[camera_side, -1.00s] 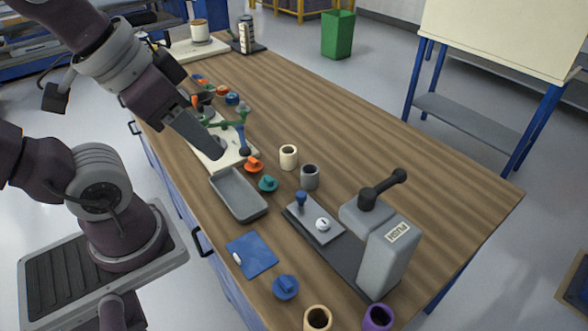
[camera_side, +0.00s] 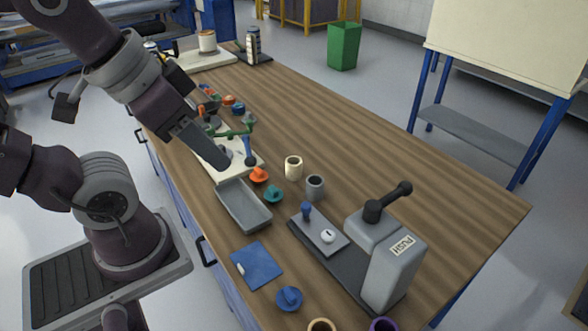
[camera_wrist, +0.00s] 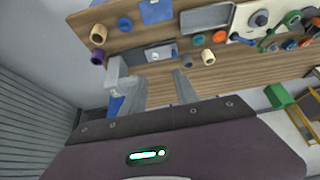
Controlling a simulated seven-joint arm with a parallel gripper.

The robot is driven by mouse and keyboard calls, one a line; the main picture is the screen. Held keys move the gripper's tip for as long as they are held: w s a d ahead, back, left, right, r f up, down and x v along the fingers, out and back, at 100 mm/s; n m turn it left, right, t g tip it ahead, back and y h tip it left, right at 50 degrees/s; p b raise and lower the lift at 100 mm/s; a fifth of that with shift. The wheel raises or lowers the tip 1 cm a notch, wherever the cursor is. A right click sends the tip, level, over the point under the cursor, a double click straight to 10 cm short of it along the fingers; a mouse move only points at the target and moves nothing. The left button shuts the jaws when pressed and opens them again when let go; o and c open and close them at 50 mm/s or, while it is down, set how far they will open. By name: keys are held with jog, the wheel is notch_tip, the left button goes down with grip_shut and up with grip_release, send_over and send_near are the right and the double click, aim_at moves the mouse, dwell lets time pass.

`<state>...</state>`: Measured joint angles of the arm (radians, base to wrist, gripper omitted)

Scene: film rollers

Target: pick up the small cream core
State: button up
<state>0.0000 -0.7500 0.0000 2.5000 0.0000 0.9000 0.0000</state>
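The small cream core (camera_side: 293,168) stands upright on the wooden table, just behind the grey core (camera_side: 315,187) in the side view. In the wrist view the cream core (camera_wrist: 208,58) is up and right of the right fingertip, beside the grey core (camera_wrist: 184,60). My gripper (camera_side: 218,160) is raised to the left of the cream core in the side view, apart from it. In the wrist view my gripper (camera_wrist: 161,86) has its two fingers spread with nothing between them.
A grey press (camera_side: 390,255) stands at the right. A grey tray (camera_side: 243,205), orange knob (camera_side: 259,175) and teal knob (camera_side: 273,194) lie near the core. A white board with green and blue parts (camera_side: 220,172) is under my gripper.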

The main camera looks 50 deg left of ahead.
jog(key=o, duration=0.7)
